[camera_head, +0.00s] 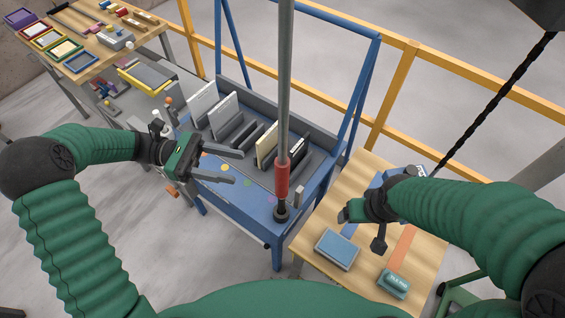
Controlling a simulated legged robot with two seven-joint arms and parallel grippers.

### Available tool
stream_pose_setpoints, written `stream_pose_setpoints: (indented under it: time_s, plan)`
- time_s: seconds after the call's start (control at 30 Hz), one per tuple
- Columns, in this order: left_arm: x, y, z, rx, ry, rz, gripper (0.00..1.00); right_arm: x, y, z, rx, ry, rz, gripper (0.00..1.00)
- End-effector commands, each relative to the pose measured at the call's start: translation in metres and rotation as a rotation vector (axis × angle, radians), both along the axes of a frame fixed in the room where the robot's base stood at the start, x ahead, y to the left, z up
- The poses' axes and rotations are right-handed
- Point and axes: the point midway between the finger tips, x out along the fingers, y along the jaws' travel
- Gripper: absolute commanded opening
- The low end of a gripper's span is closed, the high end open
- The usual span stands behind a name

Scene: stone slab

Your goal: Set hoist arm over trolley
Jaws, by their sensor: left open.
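A blue trolley (235,197) with a tall tube frame stands in the middle, holding several upright white, cream and dark panels in slots. A grey vertical pole (285,85) with a red sleeve (282,180) and a dark lower end stands in front of the trolley's panels; I cannot tell for certain that it is the hoist arm. My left gripper (238,167) is open and empty, its fingers pointing right over the trolley's left part, apart from the red sleeve. My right gripper (362,228) is over the wooden table at the right; its fingers are mostly hidden.
The wooden table (325,215) holds a blue-topped block (338,249), a teal box (394,283) and an orange strip (402,243). A workbench (95,48) with coloured trays is at the upper left. A yellow railing (440,62) runs behind. A dark twisted cable (497,103) hangs at the right.

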Motion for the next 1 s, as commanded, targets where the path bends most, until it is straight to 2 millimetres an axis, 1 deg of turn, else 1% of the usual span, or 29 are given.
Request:
stream_pose_setpoints:
  time_s: [0.03, 0.2, 0.4, 0.5, 0.6, 0.7, 0.93, 1.0]
  plan:
    - [-0.003, -0.012, 0.005, 0.000, 0.003, -0.007, 0.49, 0.000, 0.000, 0.008, 0.000, 0.000, -0.001, 0.80]
    - [-0.009, -0.052, 0.004, -0.005, 0.006, -0.006, 0.49, 0.000, 0.000, 0.024, 0.000, -0.001, -0.001, 0.80]
    - [-0.021, -0.096, 0.004, -0.009, 0.005, -0.005, 0.49, 0.000, 0.000, 0.040, 0.000, -0.001, -0.001, 0.80]
    - [-0.026, -0.113, 0.003, -0.009, 0.004, -0.004, 0.49, 0.000, 0.000, 0.046, 0.000, -0.001, -0.001, 0.80]
    - [-0.030, -0.125, 0.002, -0.008, 0.002, -0.003, 0.49, 0.000, 0.001, 0.049, 0.000, -0.001, 0.000, 0.80]
    - [-0.031, -0.133, 0.001, -0.006, 0.002, -0.002, 0.49, 0.000, 0.001, 0.049, 0.000, -0.001, 0.000, 0.80]
    - [-0.030, -0.137, -0.001, -0.003, 0.002, -0.002, 0.49, 0.000, 0.000, 0.048, 0.000, -0.001, -0.001, 0.80]
    - [-0.030, -0.136, -0.001, -0.004, 0.002, -0.002, 0.40, 0.000, 0.000, 0.048, 0.000, -0.001, -0.001, 0.80]
